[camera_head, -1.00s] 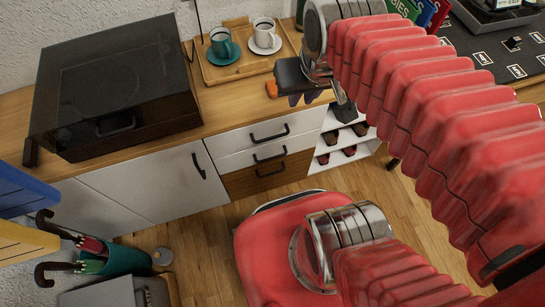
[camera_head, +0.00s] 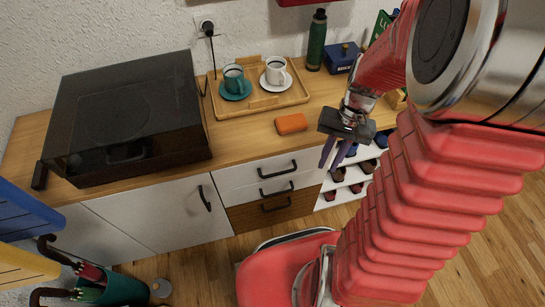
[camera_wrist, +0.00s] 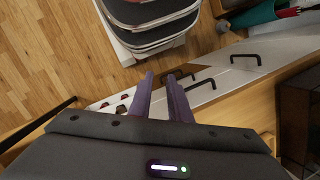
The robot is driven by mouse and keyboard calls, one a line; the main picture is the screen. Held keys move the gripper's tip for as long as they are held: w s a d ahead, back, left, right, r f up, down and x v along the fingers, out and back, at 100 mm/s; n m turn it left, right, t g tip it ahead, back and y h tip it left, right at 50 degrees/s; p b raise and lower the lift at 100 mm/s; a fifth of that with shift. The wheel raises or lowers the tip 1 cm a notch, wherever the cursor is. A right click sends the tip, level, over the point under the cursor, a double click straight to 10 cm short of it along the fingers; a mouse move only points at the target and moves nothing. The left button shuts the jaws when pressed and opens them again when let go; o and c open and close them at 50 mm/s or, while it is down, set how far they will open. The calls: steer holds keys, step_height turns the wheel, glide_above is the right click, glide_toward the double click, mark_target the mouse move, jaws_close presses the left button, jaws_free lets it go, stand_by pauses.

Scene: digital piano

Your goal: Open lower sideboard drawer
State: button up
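My gripper (camera_head: 339,155) is up and to the right of the drawer handle in the head view, near the counter's front edge above the shoe shelves. Its two purple fingers point down, apart and empty. They also show in the wrist view (camera_wrist: 159,80), with drawer fronts and handles beyond them. The fingers partly cover the drawer fronts in the wrist view.
An orange block (camera_head: 291,124) and a wooden tray (camera_head: 238,106) with two cups sit on the counter. A dark turntable box (camera_head: 125,110) stands left. Open shoe shelves (camera_head: 332,190) are right of the drawers. My red base stands close before the drawers. An umbrella stand (camera_head: 113,290) is at lower left.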

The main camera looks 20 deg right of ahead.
step_height(320, 180, down, 12)
steer(key=s+d+m+g+y, duration=0.1)
steer(key=d+m+y, duration=0.1)
steer(key=m+y, duration=0.15)
steer(key=m+t+y, duration=0.2)
steer(key=t+y, duration=0.6)
glide_toward(279, 193)
steer(key=s+d, duration=0.1)
steer(key=d, duration=0.3)
steer(key=shift+w+a+n, duration=0.15)
steer(key=shift+a+n, duration=0.05)
steer(key=shift+n, duration=0.25)
steer(key=x, duration=1.3)
steer(key=shift+a, duration=0.45)
steer(key=shift+c, duration=0.7)
jaws_close()
